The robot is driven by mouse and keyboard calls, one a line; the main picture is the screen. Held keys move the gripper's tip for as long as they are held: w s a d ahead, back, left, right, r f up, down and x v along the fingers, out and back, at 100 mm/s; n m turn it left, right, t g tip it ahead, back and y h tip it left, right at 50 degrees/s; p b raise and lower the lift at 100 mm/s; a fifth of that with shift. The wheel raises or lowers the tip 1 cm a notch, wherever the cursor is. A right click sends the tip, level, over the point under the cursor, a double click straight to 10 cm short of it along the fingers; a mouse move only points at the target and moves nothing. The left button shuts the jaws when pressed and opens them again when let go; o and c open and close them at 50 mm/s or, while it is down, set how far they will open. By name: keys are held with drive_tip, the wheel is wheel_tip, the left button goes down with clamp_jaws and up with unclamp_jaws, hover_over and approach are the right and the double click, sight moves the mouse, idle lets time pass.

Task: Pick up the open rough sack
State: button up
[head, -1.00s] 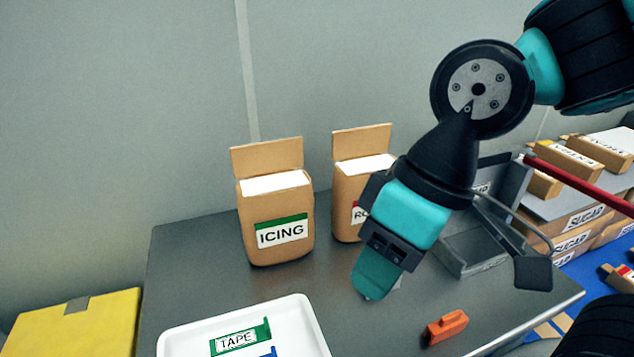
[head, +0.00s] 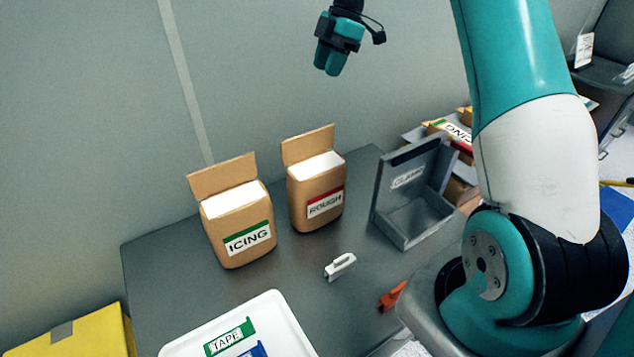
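The open rough sack (head: 316,196) is a brown paper bag with a red-topped ROUGH label and white powder showing at its open top. It stands upright on the grey table, with its flap raised at the back. My gripper (head: 328,68) is up near the top of the head view, above the sack in the picture and apart from it. Its fingertips point down. The fingers look close together, and I cannot tell whether there is a gap between them. I see nothing held.
An open ICING sack (head: 234,228) stands close left of the rough sack. An open grey box (head: 412,200) is to its right. A white clip (head: 340,266) and an orange clip (head: 391,296) lie in front. A white tray (head: 283,318) sits at the front left.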

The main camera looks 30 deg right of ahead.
approach(309, 133)
drive_tip(key=w+x, duration=0.1)
drive_tip(key=x, duration=0.4)
drive_tip(key=p+x, duration=0.1)
drive_tip(key=x, duration=0.1)
drive_tip(key=s+p+x, duration=0.1)
drive_tip(key=x, duration=0.1)
drive_tip(key=shift+a+f, duration=0.1)
drive_tip(key=shift+f, duration=0.25)
drive_tip(key=shift+w+a+f, duration=0.1)
drive_tip(key=shift+a+f, duration=0.05)
drive_tip(key=shift+f, duration=0.3)
drive_tip(key=shift+f+b, duration=0.25)
drive_tip(key=shift+b, duration=0.05)
clamp_jaws()
idle(1.2)
drive_tip(key=shift+r, duration=0.1)
